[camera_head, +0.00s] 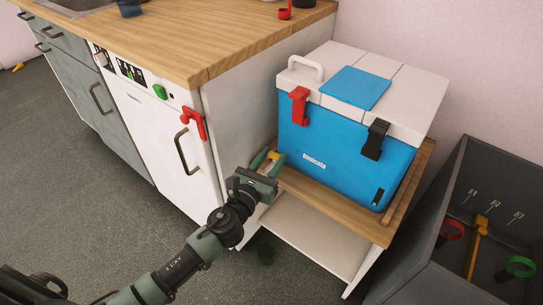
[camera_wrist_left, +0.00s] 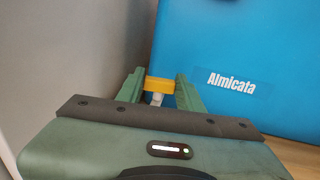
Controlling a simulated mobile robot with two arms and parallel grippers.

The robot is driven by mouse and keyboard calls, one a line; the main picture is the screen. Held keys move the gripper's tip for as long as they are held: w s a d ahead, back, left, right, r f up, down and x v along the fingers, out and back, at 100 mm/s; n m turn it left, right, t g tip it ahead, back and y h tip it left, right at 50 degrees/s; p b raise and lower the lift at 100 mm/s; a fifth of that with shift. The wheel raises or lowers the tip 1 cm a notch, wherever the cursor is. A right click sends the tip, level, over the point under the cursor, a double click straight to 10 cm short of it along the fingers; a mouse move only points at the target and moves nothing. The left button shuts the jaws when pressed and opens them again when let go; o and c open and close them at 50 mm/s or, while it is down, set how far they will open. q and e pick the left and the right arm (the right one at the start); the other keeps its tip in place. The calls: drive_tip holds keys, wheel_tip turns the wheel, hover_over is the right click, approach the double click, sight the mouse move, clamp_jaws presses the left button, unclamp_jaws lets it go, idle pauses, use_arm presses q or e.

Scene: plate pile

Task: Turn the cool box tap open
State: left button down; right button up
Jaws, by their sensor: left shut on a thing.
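The cool box (camera_head: 345,150) is blue with a white lid and stands on a small wooden-topped stand. Its tap (camera_wrist_left: 160,85) has a yellow handle with a pale grey piece below it, at the lower left of the box. My left gripper (camera_head: 268,160) is at that lower left corner. In the left wrist view its two green fingers (camera_wrist_left: 162,90) are shut on the yellow handle, one on each side. The tap shows only as a bit of yellow in the head view (camera_head: 273,155). My right gripper is not in view.
A white dishwasher (camera_head: 155,130) under a wooden counter (camera_head: 190,45) stands close left of my gripper. The stand's wooden top (camera_head: 330,205) has an open shelf below. A dark grey bin (camera_head: 480,215) with hooks and coloured items is at the right.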

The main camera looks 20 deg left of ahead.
use_arm(q)
drive_tip(key=n+y, duration=0.2)
drive_tip(key=y, duration=0.1)
drive_tip(key=shift+d, duration=0.25)
drive_tip(key=n+y, duration=0.1)
drive_tip(key=y, duration=0.2)
drive_tip(key=shift+d+n, duration=0.1)
drive_tip(key=shift+n, duration=0.3)
drive_tip(key=shift+d+n+g+y, duration=0.1)
drive_tip(key=shift+n+g+y, duration=0.2)
drive_tip(key=shift+n+y, duration=0.7)
drive_tip(key=shift+w+n+g+y, duration=0.1)
drive_tip(key=shift+n+g+y, duration=0.3)
drive_tip(key=shift+y, duration=0.7)
drive_tip(key=shift+d+n+g+y, duration=0.1)
drive_tip(key=shift+n+g+y, duration=0.7)
drive_tip(key=shift+y, duration=0.4)
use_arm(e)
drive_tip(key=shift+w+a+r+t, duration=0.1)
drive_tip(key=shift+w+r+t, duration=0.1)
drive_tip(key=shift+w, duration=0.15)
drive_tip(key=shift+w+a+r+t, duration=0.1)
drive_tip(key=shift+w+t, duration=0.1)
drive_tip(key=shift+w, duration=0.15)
use_arm(q)
drive_tip(key=c, duration=0.9)
unclamp_jaws()
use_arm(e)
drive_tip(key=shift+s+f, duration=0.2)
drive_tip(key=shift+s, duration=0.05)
